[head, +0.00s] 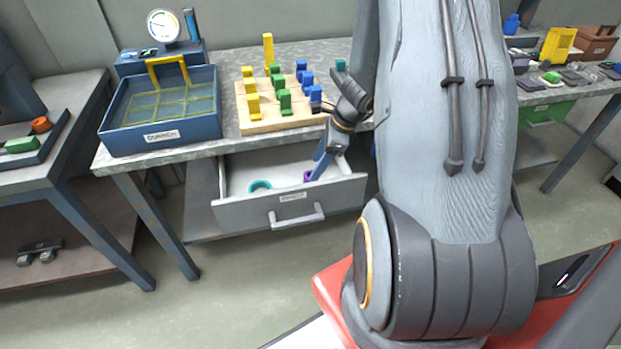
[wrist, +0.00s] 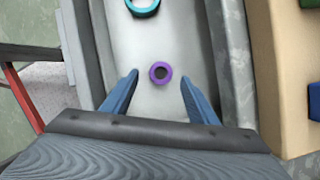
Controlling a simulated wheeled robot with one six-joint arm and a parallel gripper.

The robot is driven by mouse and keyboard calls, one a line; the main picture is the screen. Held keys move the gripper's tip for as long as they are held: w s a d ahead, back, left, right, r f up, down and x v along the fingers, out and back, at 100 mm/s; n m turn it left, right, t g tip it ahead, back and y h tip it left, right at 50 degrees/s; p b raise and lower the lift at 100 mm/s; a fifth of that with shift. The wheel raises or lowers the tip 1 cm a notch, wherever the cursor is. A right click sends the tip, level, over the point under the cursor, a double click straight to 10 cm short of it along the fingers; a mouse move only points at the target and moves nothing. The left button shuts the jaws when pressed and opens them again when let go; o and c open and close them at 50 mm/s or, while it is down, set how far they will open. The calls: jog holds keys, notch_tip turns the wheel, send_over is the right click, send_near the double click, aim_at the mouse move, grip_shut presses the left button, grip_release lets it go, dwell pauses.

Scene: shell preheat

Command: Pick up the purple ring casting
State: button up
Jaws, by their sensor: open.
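The purple ring casting (wrist: 159,73) lies flat on the pale floor of the open drawer (head: 240,213). In the wrist view it sits a little beyond and between the two blue fingertips of my gripper (wrist: 158,78). In the head view only part of the purple ring (head: 307,176) shows beside my gripper (head: 320,168), which reaches down into the drawer. My gripper is open and empty, with a finger on each side of the ring and space between.
A teal ring (head: 260,186) lies in the same drawer, apart from the purple one. Above is a tabletop with a wooden board (head: 300,124) of coloured blocks and a blue quench tank (head: 118,138). The drawer walls stand close on both sides.

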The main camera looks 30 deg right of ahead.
jog(key=shift+x, duration=2.25)
jog(key=shift+d, duration=0.2)
jog(key=c, duration=1.2)
